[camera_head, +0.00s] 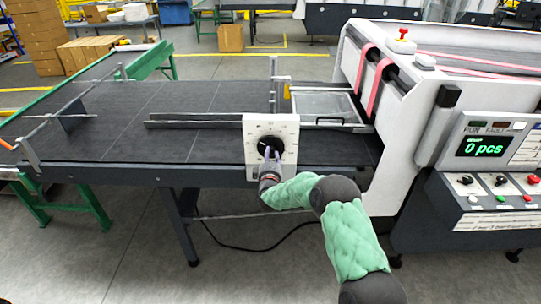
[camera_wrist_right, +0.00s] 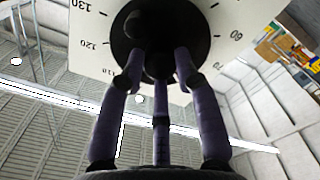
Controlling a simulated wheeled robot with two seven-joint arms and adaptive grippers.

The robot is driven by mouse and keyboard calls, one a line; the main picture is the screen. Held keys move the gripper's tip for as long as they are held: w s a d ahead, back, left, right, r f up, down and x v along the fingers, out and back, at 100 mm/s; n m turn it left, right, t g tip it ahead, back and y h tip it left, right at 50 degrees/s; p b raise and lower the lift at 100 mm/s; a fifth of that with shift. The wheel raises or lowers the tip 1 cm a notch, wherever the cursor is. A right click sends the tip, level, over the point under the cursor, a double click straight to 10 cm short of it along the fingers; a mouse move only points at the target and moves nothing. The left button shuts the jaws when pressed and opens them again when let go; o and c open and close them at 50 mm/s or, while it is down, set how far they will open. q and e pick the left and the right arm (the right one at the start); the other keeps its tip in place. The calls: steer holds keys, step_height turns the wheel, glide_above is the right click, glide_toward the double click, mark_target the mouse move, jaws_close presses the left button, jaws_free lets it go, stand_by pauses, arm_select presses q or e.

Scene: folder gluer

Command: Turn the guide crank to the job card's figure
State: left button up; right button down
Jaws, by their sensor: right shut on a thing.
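The guide crank is a black round knob (camera_head: 270,146) on a white dial plate (camera_head: 288,126) at the front edge of the feed table. In the wrist view the dial plate (camera_wrist_right: 228,22) carries printed figures, with 130, 120 and 110 on the left and 60 to 80 on the right. My right gripper (camera_head: 270,158) is shut on the crank; its purple fingers (camera_wrist_right: 160,70) reach up to the black knob (camera_wrist_right: 160,25). The pointer's reading is hidden or too small to tell. My left gripper is not in view. I cannot make out a job card.
The dark feed table (camera_head: 110,125) spreads left of the dial, with a long guide bar (camera_head: 195,123) on it. The white machine (camera_head: 400,110) with pink belts stands to the right. Its control panel display (camera_head: 485,146) reads 0 pcs. A cable lies on the floor below the table.

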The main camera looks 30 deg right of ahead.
steer(key=shift+s+f+n, duration=0.1)
steer(key=shift+f+n, duration=0.15)
steer(key=shift+n, duration=0.25)
steer(key=c, duration=0.9)
jaws_free()
steer(key=shift+r, duration=0.1)
steer(key=v, duration=1.2)
